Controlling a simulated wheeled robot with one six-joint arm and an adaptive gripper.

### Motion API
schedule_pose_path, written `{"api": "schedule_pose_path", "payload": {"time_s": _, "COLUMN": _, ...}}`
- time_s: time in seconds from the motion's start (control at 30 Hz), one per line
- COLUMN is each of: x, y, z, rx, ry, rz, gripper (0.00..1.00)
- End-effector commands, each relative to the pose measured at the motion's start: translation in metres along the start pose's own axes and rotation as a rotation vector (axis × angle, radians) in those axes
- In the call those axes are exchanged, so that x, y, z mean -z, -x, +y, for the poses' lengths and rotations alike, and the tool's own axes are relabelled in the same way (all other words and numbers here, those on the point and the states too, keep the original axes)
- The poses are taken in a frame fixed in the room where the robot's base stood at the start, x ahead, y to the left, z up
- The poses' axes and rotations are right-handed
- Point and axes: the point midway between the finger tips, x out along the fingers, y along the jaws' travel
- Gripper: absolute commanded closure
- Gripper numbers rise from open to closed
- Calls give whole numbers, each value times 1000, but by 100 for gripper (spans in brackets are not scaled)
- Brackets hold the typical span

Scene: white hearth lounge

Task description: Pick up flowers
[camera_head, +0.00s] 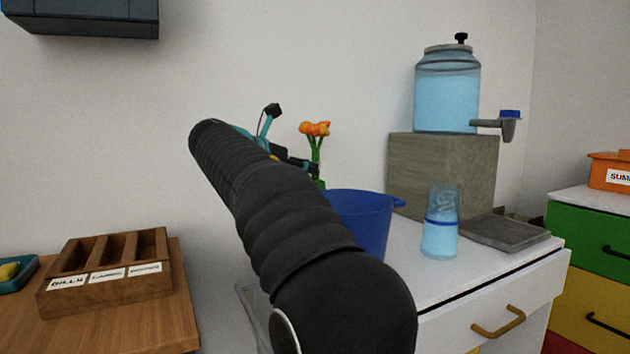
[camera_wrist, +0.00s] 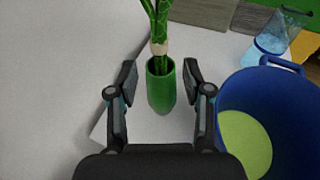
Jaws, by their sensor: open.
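The orange flowers (camera_head: 315,129) with green stems stand on the white cabinet, behind the blue bucket in the head view. In the wrist view their green stems (camera_wrist: 158,22), with a pale band around them, rise from a green vase (camera_wrist: 161,88). My gripper (camera_wrist: 160,78) is open, with one finger on each side of the vase and a gap on both sides. The blossoms are out of the wrist view. In the head view my arm hides part of the gripper (camera_head: 289,137) and the vase's lower part.
A blue bucket (camera_head: 362,222) stands close to the right of the vase; the wrist view shows its rim (camera_wrist: 222,105) near my right finger. A glass of blue liquid (camera_head: 440,235) and a dispenser (camera_head: 447,90) on a block stand farther right. A wall is behind.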

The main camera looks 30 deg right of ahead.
Motion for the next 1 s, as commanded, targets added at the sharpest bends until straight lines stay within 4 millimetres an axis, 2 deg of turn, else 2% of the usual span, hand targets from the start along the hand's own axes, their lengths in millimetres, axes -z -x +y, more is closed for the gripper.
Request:
{"api": "schedule_pose_path", "payload": {"time_s": 0.27, "x": 1, "y": -14, "z": 1, "rx": -1, "ry": 1, "rz": 0, "gripper": 50}}
{"api": "schedule_pose_path", "payload": {"time_s": 0.6, "x": 0, "y": -56, "z": 1, "rx": -2, "ry": 1, "rz": 1, "gripper": 50}}
{"api": "schedule_pose_path", "payload": {"time_s": 0.87, "x": -1, "y": -60, "z": 2, "rx": -4, "ry": 1, "rz": 0, "gripper": 50}}
{"api": "schedule_pose_path", "payload": {"time_s": 1.0, "x": -1, "y": -60, "z": 2, "rx": -4, "ry": 1, "rz": 0, "gripper": 82}}
